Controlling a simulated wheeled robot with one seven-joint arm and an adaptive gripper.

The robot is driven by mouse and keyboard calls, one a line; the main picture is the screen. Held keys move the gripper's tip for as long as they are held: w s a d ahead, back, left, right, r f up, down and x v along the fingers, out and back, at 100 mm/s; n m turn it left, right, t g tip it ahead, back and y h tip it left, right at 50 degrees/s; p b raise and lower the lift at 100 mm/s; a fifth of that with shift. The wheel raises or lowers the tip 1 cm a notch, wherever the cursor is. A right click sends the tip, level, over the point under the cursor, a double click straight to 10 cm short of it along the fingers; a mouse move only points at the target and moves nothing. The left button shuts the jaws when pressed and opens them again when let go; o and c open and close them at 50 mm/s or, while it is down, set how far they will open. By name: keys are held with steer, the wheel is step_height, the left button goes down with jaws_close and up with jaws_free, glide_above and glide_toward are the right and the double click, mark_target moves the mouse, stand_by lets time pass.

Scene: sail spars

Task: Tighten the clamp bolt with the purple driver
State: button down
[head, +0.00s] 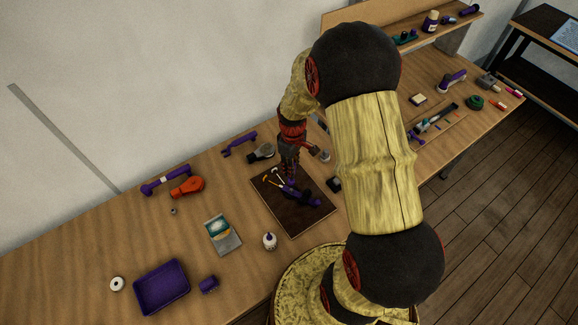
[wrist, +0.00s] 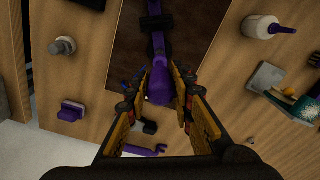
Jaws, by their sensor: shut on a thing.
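My gripper (wrist: 160,88) is shut on the thick end of a purple tool (wrist: 158,84), which looks like the purple driver. In the head view my gripper (head: 289,176) is low over a dark brown board (head: 292,222) on the bench. The purple tool runs away from the jaws over the board, toward a black and purple part (head: 309,199), which may be the clamp. That dark part also shows at the top of the wrist view (wrist: 155,22). The bolt and the driver's tip cannot be made out, and I cannot tell whether they touch.
Left on the wooden bench are an orange-headed tool (head: 187,187), a purple tray (head: 162,287), a packet (head: 222,235) and a white bottle (head: 270,240). A purple wrench-like tool (head: 239,144) lies behind the board. More tools lie right. Bare bench shows at the front left.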

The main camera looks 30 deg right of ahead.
stand_by(0.3)
steer(key=shift+f+b, duration=1.65)
steer(key=shift+f, duration=0.5)
steer(key=shift+f, duration=0.3)
steer(key=shift+f+b, duration=0.35)
steer(key=shift+b, duration=0.1)
steer(key=shift+f+b, duration=0.3)
steer(key=shift+f, duration=0.15)
